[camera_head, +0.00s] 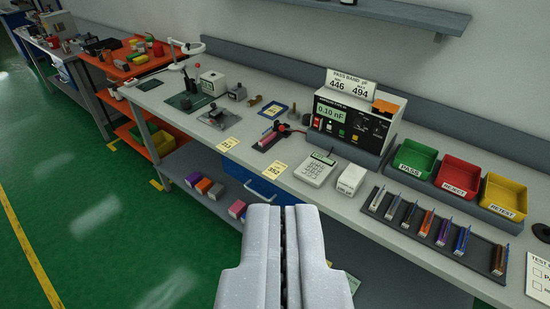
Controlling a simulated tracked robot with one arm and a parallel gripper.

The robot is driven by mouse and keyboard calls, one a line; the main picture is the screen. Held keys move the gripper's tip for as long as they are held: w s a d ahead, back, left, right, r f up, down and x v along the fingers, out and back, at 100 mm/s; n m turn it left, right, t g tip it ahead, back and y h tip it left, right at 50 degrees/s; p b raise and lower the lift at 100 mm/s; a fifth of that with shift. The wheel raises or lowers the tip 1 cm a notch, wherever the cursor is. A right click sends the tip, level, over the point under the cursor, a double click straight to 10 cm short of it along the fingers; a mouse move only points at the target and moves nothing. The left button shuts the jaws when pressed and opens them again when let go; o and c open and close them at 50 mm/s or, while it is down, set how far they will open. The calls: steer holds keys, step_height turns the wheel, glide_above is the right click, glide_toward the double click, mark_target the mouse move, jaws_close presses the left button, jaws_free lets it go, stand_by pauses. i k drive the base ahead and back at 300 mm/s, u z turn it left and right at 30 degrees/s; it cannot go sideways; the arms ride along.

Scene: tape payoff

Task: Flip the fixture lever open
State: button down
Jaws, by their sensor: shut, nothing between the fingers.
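My gripper (284,212) is at the bottom middle of the view, its two pale grey fingers shut together with nothing between them. It is in front of the workbench and apart from everything on it. A small red and black fixture (269,140) sits on the bench left of the meter, with a dark lever-like part at its upper right. It is too small to tell whether this lever is open or closed. A grey fixture plate (217,118) with a dark upright part stands farther left. Which of the two carries the task's lever is not clear.
The meter (353,121) reads 0.10 nF. Green (414,158), red (457,174) and yellow (503,194) bins stand at right, behind a dark tray (428,238) of several parts. A keypad device (315,170) and white box (350,179) lie near the front edge. Green floor is clear at left.

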mark_target(282, 128)
steer(key=z, duration=0.05)
steer(key=k, duration=0.2)
steer(key=u, duration=0.3)
steer(key=i, duration=1.1)
steer(key=z, duration=0.4)
steer(key=i, duration=0.7)
steer(key=z, duration=0.4)
